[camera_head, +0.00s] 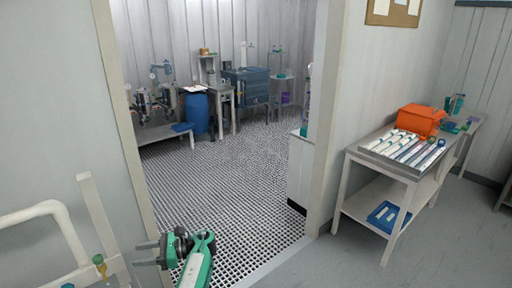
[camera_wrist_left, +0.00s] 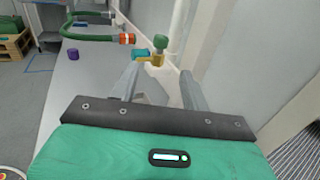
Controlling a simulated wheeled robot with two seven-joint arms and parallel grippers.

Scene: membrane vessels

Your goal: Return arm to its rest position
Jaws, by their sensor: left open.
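My left gripper (camera_head: 146,254) is in the lower part of the head view, in front of the doorway. Its two grey fingers point left, and it is open and empty. The left wrist view shows the fingers (camera_wrist_left: 160,80) spread apart with nothing held between them. A brass valve with a teal handle and a green knob (camera_wrist_left: 158,50) shows beyond the fingertips; I cannot tell how far beyond. My green arm link (camera_head: 196,265) shows at the bottom of the head view. My right gripper is not in view.
A white pipe (camera_head: 45,211) and a post (camera_head: 97,218) stand at the lower left. A doorframe (camera_head: 328,130) borders the grated floor (camera_head: 225,160). A table (camera_head: 372,158) at right holds tubes and an orange case (camera_head: 420,118). The wrist view shows a green hose (camera_wrist_left: 95,37) and purple cap (camera_wrist_left: 73,54).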

